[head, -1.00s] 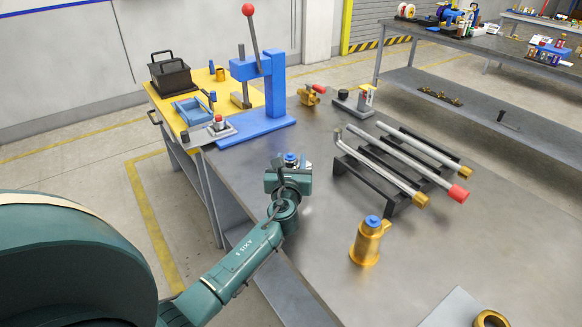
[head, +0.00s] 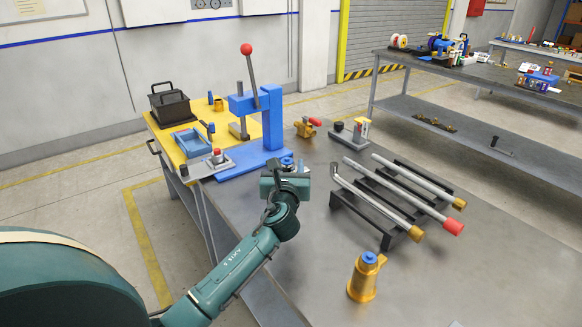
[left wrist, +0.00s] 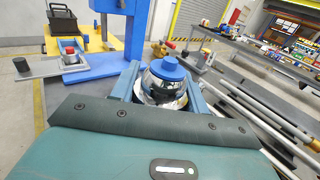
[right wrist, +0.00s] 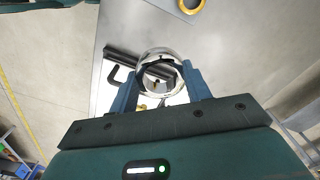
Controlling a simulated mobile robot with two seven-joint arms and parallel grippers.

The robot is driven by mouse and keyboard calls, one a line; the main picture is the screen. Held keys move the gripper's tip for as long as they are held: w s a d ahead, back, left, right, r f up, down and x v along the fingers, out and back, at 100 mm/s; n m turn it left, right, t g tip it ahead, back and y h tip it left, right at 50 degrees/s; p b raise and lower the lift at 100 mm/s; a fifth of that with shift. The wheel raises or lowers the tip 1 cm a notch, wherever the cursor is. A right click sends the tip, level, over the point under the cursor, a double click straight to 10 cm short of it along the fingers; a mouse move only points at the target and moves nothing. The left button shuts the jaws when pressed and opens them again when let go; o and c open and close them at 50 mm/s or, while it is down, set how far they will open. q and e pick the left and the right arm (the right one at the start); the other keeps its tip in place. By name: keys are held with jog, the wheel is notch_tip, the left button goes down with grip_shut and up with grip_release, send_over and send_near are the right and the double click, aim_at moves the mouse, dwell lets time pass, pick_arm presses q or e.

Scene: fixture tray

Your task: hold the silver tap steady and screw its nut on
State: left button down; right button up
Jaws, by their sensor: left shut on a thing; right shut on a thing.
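The silver tap (left wrist: 162,88) has a shiny round body and a blue cap. It stands upright between the fingers of my left gripper (left wrist: 165,95), which is shut on it. In the head view the left gripper (head: 287,176) is over the near left part of the table, with the blue cap showing just above it; the tap's lower part is hidden. My right gripper (right wrist: 160,85) is shut on a silver ring, the nut (right wrist: 161,56), whose open middle shows through. The right gripper is outside the head view, and the right wrist view does not show the tap's thread.
A blue press (head: 272,125) stands close behind the left gripper. A black rack (head: 375,208) with several pipes lies to the right. A yellow tap (head: 364,282) with a blue cap stands in front. A brass ring (right wrist: 190,5) lies near the right wrist view's top edge.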

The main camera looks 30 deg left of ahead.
pick_arm(q)
jog(key=shift+r, duration=0.15)
